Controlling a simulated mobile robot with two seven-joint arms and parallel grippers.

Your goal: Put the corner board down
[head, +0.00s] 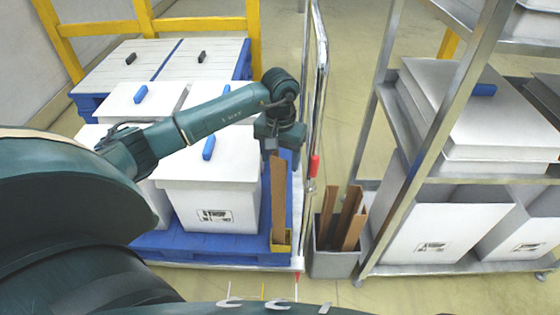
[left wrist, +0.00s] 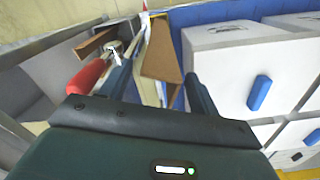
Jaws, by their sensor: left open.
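A brown corner board (head: 278,195) stands upright at the front right corner of the blue pallet (head: 205,248), with its lower end at a yellow bracket (head: 281,243). My left gripper (head: 279,148) is at the top of the board. In the left wrist view the left gripper (left wrist: 158,95) is open, its fingers spread apart, with the corner board (left wrist: 162,52) showing beyond and between them. Whether the fingers touch the board cannot be told. My right gripper is not in view.
White boxes with blue handles (head: 208,195) stand on the pallet close left of the gripper. A metal rail with a red grip (head: 315,165) rises close right. A grey bin (head: 333,262) holds more brown boards (head: 350,218). A metal shelf (head: 412,185) with white boxes stands further right.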

